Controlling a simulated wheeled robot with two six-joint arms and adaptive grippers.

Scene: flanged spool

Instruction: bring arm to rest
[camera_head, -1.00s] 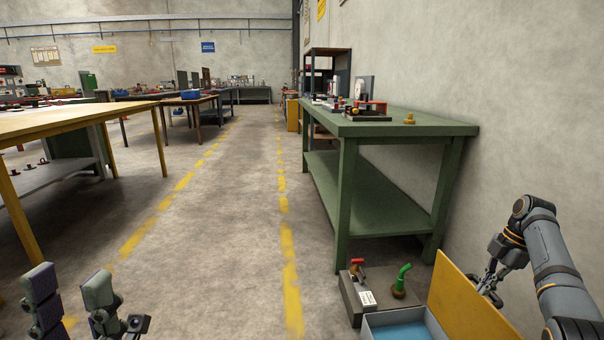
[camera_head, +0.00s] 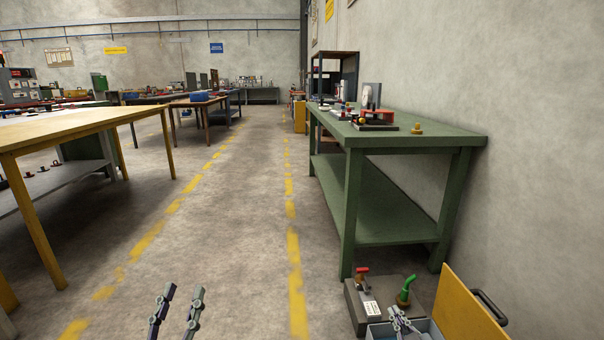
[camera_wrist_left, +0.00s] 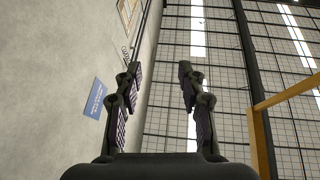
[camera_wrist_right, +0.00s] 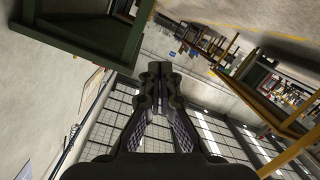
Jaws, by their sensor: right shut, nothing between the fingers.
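My left gripper (camera_head: 180,298) shows at the bottom edge of the head view, fingers pointing up and apart with nothing between them. The left wrist view shows its open fingers (camera_wrist_left: 158,85) against the wall and the windowed ceiling. My right gripper (camera_head: 400,318) is at the bottom right of the head view, in front of the box with the yellow lid. In the right wrist view its fingertips (camera_wrist_right: 160,72) meet, and it is empty. A small brass flanged spool (camera_head: 416,129) stands on the green bench (camera_head: 440,140).
A grey block (camera_head: 355,300) with a red-handled part and a green bent pipe (camera_head: 406,288) is low at the right, beside the box with a raised yellow lid (camera_head: 465,305). A wooden table (camera_head: 60,130) stands at left. The floor aisle (camera_head: 235,220) between is clear.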

